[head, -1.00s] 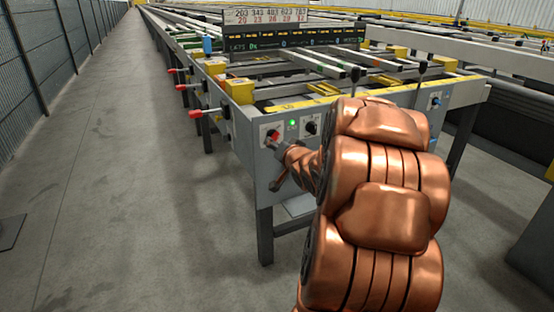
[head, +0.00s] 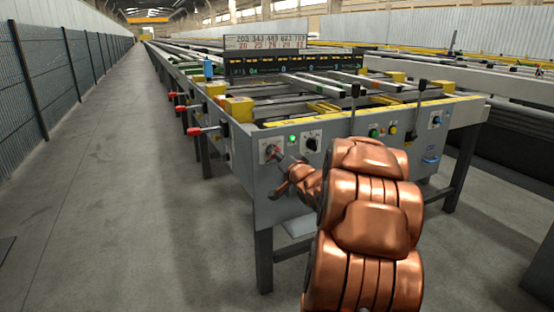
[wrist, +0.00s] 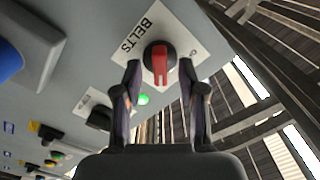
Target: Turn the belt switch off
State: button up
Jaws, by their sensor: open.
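The belt switch (wrist: 160,62) is a red and black rotary knob on a white plate marked "BELTS" in the wrist view. Its red handle lies between the tips of my gripper (wrist: 160,78), which is open with one finger on each side. Whether the fingers touch the knob I cannot tell. In the head view my gripper (head: 280,160) is at the left end of the table's front panel and covers most of the switch. A green lamp (head: 292,138) is lit just right of the switch; it also shows in the wrist view (wrist: 143,99).
The grey front panel (head: 262,200) also carries a black knob (head: 312,144), a green button (head: 374,132) and a yellow button (head: 393,129). Red-tipped levers (head: 195,131) stick out on the table's left side. The aisle floor (head: 110,200) at left is clear.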

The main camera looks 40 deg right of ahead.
jog(key=shift+w+d, duration=0.2)
jog(key=shift+w, duration=0.45)
grip_shut()
jog(key=shift+d, duration=0.1)
